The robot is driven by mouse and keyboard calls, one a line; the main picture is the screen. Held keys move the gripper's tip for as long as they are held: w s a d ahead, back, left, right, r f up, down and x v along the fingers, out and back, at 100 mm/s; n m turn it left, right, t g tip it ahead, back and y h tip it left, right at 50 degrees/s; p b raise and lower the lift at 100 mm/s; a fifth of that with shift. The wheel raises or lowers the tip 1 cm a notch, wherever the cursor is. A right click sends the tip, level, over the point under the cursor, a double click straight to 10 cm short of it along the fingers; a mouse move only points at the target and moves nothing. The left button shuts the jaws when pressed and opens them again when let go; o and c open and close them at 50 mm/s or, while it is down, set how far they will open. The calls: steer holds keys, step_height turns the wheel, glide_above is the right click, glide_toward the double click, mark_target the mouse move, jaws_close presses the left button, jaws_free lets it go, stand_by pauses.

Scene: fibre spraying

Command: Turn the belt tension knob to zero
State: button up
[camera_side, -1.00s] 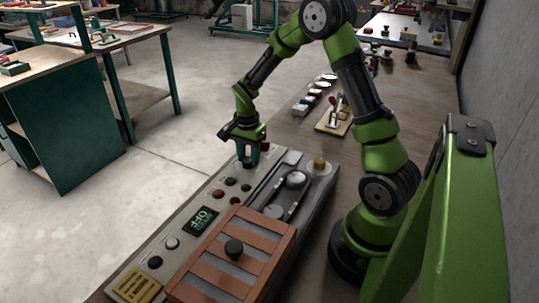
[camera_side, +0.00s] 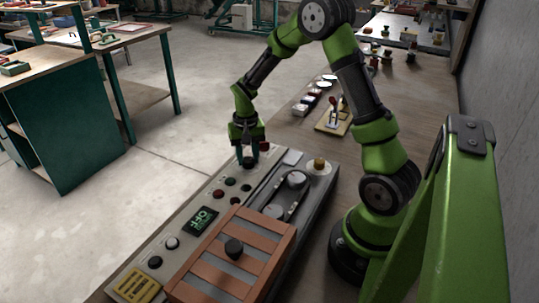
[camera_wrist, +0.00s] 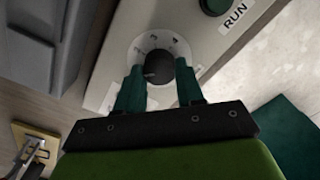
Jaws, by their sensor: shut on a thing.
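The belt tension knob (camera_wrist: 158,68) is a round black knob on a white numbered dial (camera_wrist: 144,45) in the wrist view. In the side view the knob (camera_side: 248,163) sits at the far end of the grey control panel. My gripper (camera_wrist: 157,75) has its two teal fingers shut on the knob, one on each side. In the side view my gripper (camera_side: 248,157) reaches down onto it from above. Some dial numbers show above and to the right of the knob; the fingers hide the others. Which number the knob points at is too small to tell.
A display reading OFF (camera_side: 201,220) and several buttons lie along the panel. A green button beside a RUN label (camera_wrist: 235,16) is near the dial. A brown slatted cover (camera_side: 222,262) with a black knob stands on the machine. A wooden board with a lever (camera_side: 333,117) lies behind.

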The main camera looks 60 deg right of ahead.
mark_target(247, 159)
steer(key=n, duration=0.4)
steer(key=shift+a+n, duration=0.1)
steer(key=shift+n, duration=2.4)
steer(key=o, duration=1)
steer(key=shift+o, duration=0.2)
step_height(247, 159, up, 17)
steer(key=shift+w, duration=0.1)
